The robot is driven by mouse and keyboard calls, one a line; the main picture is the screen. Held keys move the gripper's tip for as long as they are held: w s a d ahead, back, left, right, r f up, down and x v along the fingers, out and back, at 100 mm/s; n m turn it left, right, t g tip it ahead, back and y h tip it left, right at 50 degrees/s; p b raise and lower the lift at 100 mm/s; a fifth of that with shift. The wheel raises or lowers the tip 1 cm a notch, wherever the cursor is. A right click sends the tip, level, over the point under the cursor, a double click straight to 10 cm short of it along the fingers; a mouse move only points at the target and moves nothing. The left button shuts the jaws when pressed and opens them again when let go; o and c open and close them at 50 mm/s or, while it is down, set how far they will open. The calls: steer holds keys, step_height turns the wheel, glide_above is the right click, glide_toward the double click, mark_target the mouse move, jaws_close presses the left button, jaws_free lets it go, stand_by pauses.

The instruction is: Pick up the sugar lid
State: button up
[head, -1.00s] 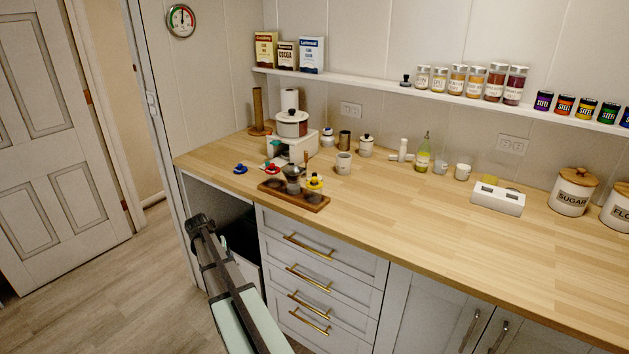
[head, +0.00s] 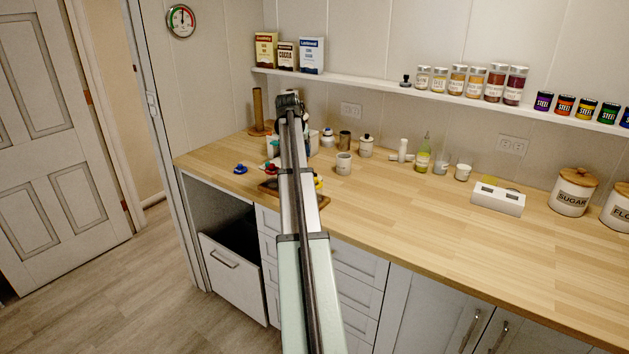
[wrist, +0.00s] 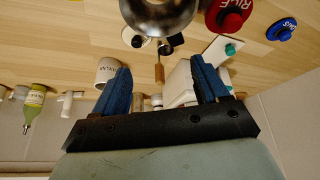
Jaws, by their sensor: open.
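The white canister (head: 569,197) labelled SUGAR stands at the right of the counter, its wooden lid (head: 578,178) on top. Small knobbed lids lie at the counter's left: a blue one (head: 240,169), a red one (head: 271,168) and a yellow one (head: 319,182), partly hidden by my arm. In the wrist view the red lid (wrist: 230,16) reads RICE and the blue lid (wrist: 281,29) has unclear lettering; the yellow one's label cannot be read. My gripper (wrist: 160,68) is open, with nothing between its blue fingers; my arm hides it in the head view.
A metal pot (wrist: 158,14) is close ahead in the wrist view. A white mug (head: 343,163), a green bottle (head: 422,160) and a white box (head: 497,198) stand along the counter. The shelf (head: 400,88) above holds jars. The counter's front right is clear.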

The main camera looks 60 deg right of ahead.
mark_target(315, 174)
steer(key=s+d, duration=0.4)
steer(key=shift+y, duration=0.4)
steer(key=x, duration=1.3)
steer(key=shift+f, duration=0.4)
steer(key=c, duration=0.7)
steer(key=shift+o, duration=0.2)
steer(key=shift+r, duration=0.1)
